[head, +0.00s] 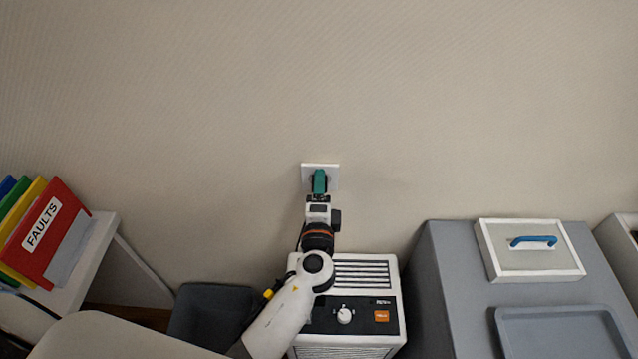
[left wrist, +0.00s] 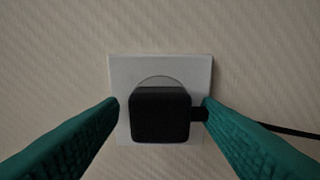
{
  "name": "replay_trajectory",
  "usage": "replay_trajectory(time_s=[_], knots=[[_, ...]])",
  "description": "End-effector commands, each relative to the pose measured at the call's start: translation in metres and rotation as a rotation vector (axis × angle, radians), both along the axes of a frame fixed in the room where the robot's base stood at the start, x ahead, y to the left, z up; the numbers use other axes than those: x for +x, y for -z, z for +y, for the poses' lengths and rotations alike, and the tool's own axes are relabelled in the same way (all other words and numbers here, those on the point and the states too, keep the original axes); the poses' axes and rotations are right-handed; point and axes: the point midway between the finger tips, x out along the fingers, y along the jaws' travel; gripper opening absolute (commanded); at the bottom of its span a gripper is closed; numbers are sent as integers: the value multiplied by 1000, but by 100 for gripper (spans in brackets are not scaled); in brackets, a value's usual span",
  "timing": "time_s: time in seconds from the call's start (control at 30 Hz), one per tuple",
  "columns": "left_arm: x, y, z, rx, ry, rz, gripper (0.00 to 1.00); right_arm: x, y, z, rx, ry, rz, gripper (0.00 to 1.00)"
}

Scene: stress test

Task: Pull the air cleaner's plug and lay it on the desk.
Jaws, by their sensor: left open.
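The black plug (left wrist: 160,114) sits in the white wall socket (left wrist: 203,72) in the left wrist view, its dark cord (left wrist: 268,128) running off to the right. My left gripper (left wrist: 160,112) is open, with one teal finger on each side of the plug; a gap shows on both sides. In the head view my left gripper (head: 319,182) is at the socket plate (head: 335,170) and hides the plug. The white air cleaner (head: 391,292) stands below, partly covered by my left arm. My right gripper is not in view.
At the left, a white desk-like surface (head: 97,237) holds coloured folders (head: 42,232). A dark grey bin (head: 208,312) stands left of the air cleaner. At the right, a grey cabinet (head: 447,262) carries a framed panel with a blue handle (head: 533,241) and a grey tray (head: 560,312).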

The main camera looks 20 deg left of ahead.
Motion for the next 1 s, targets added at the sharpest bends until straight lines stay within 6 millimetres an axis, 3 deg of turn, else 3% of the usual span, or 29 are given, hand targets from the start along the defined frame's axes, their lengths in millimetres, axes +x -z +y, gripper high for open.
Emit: replay_trajectory(time_s=[0.77, 1.0], knots=[[0, 0, 0, 1, 0, 0, 58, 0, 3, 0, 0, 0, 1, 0], [0, 0, 0, 1, 0, 0, 19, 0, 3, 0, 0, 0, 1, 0]])
